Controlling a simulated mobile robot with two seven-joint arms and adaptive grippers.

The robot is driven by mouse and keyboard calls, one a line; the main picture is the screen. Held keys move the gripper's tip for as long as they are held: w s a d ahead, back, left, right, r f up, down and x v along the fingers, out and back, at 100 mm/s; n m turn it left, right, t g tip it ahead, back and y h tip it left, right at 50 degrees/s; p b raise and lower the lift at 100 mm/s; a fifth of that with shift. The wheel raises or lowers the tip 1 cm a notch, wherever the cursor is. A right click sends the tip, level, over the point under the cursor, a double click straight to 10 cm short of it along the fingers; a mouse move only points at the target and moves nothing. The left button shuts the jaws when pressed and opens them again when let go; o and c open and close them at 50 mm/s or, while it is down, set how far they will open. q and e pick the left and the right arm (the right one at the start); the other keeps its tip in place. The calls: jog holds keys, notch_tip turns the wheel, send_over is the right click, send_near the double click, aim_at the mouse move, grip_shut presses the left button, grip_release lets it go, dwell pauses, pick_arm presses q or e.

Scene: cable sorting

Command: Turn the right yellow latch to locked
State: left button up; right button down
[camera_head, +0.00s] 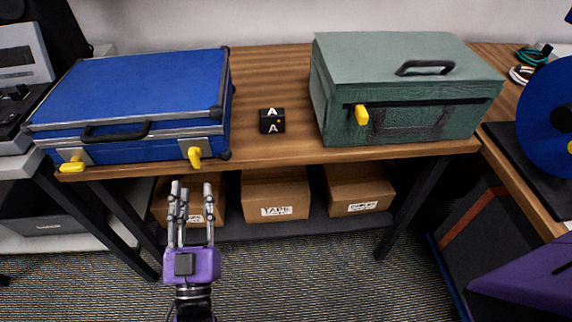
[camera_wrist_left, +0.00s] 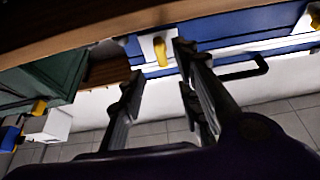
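The blue case (camera_head: 140,95) stands on the left of the wooden table with two yellow latches on its front. Its right yellow latch (camera_head: 195,157) hangs mostly downward with a slight tilt; its left yellow latch (camera_head: 72,165) lies nearly level. In the left wrist view the right latch (camera_wrist_left: 160,51) shows between and beyond the fingertips, with the blue case (camera_wrist_left: 235,60) behind. My left gripper (camera_head: 193,187), also in the left wrist view (camera_wrist_left: 158,62), is open and empty, its fingers pointing toward the case front below the right latch. No contact is visible. My right gripper is out of view.
A green box (camera_head: 400,75) with one yellow latch (camera_head: 361,115) stands on the right of the table. Cardboard boxes (camera_head: 275,195) stand on the shelf below. A blue spool (camera_head: 550,115) stands far right.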

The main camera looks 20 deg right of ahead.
aim_at(194, 162)
pick_arm(q)
jog(key=x, duration=0.6)
jog(key=shift+w+r, duration=0.1)
jog(key=shift+w, duration=0.15)
grip_shut()
